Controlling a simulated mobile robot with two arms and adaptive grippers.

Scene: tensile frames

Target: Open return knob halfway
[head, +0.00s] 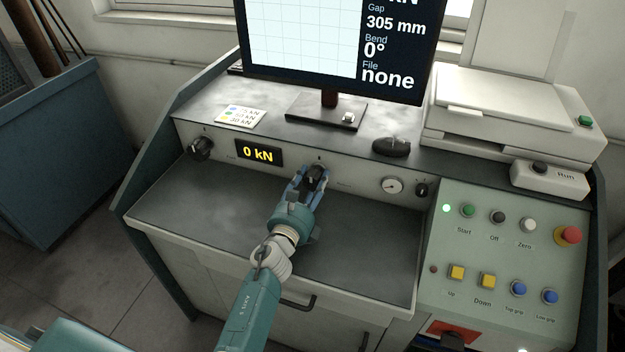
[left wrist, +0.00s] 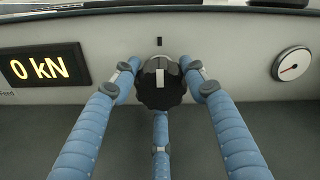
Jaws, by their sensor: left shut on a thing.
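The return knob (head: 317,177) is a black scalloped knob on the console's upright front panel, right of the 0 kN display. In the left wrist view the knob (left wrist: 160,83) faces me, with its white pointer line close to upright below a black mark on the panel. My left gripper (head: 312,180) reaches it from the front. Its blue fingers (left wrist: 160,95) are closed around the knob, two at the sides and one below. The label by the knob is partly hidden by the gripper. My right gripper is not in view.
Another black knob (head: 201,148) sits at the panel's left, beside the 0 kN display (head: 259,153). A dial gauge (head: 391,185) and a small black switch (head: 422,189) are to the right. A monitor (head: 330,50) and a mouse (head: 391,147) stand above. The button panel (head: 490,250) is at right.

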